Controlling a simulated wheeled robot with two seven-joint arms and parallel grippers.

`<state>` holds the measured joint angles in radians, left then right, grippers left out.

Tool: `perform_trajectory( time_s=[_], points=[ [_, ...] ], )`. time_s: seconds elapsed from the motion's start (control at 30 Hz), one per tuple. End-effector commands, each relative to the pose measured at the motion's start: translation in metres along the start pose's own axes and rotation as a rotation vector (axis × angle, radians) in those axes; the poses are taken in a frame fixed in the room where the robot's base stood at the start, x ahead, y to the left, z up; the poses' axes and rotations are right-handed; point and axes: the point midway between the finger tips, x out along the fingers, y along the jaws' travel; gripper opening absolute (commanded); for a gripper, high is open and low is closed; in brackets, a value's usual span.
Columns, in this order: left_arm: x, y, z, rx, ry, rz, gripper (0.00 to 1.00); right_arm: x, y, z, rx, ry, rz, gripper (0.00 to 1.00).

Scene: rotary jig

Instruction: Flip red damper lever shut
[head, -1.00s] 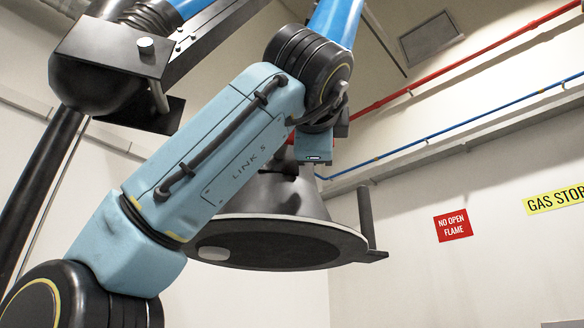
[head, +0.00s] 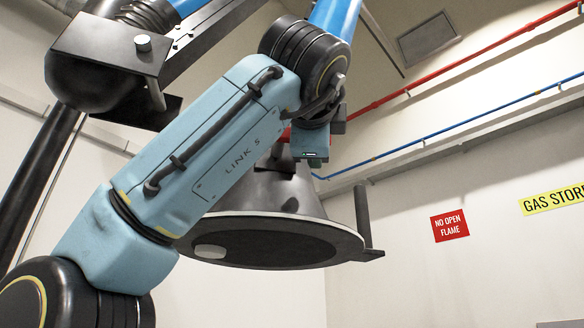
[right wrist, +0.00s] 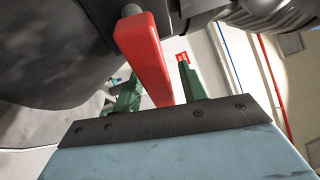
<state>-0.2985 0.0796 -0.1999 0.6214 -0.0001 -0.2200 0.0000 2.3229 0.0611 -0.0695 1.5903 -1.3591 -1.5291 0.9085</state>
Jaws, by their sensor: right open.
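The red lever (right wrist: 147,62) shows in the right wrist view as a thick bar, running from a dark mount at the top down toward my wrist. My right gripper (right wrist: 153,78) is open, with one green finger on each side of the lever in the picture. Whether either finger touches it, I cannot tell. The lever's lower end is hidden behind the dark edge of my wrist. In the head view, the dark hood (head: 270,240) hangs behind my arm, and the lever cannot be made out surely there. My left gripper is not in view.
A dark upright post (head: 363,218) stands on a bracket at the hood's right rim. Red (head: 460,60) and blue (head: 470,115) pipes run along the wall. A red "No open flame" sign (head: 450,226) hangs at right. The space below the hood looks clear.

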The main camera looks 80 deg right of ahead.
Motion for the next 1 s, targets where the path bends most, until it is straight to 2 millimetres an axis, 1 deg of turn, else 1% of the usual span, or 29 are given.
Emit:
perform_trajectory(
  time_s=[0.17, 0.3, 0.4, 0.5, 0.6, 0.7, 1.0],
  points=[
    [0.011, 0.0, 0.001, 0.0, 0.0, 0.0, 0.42, -0.036, 0.001, 0.0, 0.001, -0.003, -0.005, 0.42],
    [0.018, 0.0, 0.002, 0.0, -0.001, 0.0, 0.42, -0.069, 0.002, 0.0, 0.001, -0.003, -0.005, 0.42],
    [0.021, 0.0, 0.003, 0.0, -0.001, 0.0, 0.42, -0.09, 0.001, 0.0, 0.0, -0.002, -0.003, 0.42],
    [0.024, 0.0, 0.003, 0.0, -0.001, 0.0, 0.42, -0.106, 0.001, -0.001, 0.001, -0.001, -0.002, 0.42],
    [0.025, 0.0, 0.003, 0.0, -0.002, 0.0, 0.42, -0.117, 0.001, -0.001, 0.001, -0.001, -0.002, 0.42],
    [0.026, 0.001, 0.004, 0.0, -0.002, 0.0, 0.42, -0.123, 0.001, -0.001, 0.002, 0.0, -0.001, 0.42],
    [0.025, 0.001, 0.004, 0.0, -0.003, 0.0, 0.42, -0.125, 0.0, -0.001, 0.002, 0.0, 0.0, 0.42]
  ],
)
